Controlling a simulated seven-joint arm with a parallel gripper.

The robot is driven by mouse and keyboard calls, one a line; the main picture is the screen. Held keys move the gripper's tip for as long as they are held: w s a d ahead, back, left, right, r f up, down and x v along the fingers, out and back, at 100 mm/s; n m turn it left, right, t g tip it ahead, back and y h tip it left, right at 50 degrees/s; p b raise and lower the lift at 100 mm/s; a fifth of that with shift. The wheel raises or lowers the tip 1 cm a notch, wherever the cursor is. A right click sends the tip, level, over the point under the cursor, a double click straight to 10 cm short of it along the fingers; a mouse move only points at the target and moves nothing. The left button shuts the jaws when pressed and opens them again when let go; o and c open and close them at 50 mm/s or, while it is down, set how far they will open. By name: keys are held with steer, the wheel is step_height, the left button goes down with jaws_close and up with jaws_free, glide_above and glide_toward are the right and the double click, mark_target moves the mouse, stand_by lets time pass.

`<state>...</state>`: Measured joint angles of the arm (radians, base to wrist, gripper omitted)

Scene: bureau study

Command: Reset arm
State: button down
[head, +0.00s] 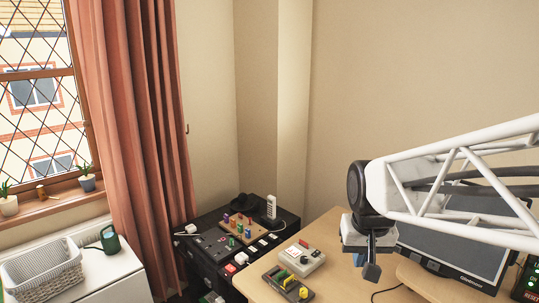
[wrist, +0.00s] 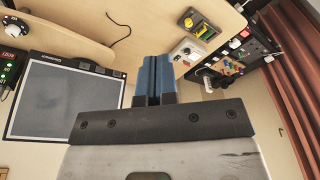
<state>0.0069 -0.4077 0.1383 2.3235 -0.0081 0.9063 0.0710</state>
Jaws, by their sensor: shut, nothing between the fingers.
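My gripper (head: 371,268) hangs at the end of my white truss arm, over the right part of the wooden desk (head: 330,255). In the wrist view its two blue fingers (wrist: 154,70) lie side by side, shut, with nothing between them. The gripper is in front of a dark monitor (head: 452,250) in the head view. The wrist view shows the monitor (wrist: 65,100) at the left, apart from the fingers.
A grey device (head: 299,256) and a dark device with yellow parts (head: 288,283) sit on the desk left of my gripper. A black cabinet (head: 205,262) with colored pegs and a phone (head: 271,207) stands behind. A white basket (head: 42,275) is at far left.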

steer(key=s+f, duration=0.1)
steer(key=s, duration=1.2)
steer(key=shift+s+f+n+t, duration=0.15)
steer(key=shift+s+n+t, duration=0.1)
steer(key=shift+n+t, duration=0.05)
steer(key=c, duration=1.8)
jaws_free()
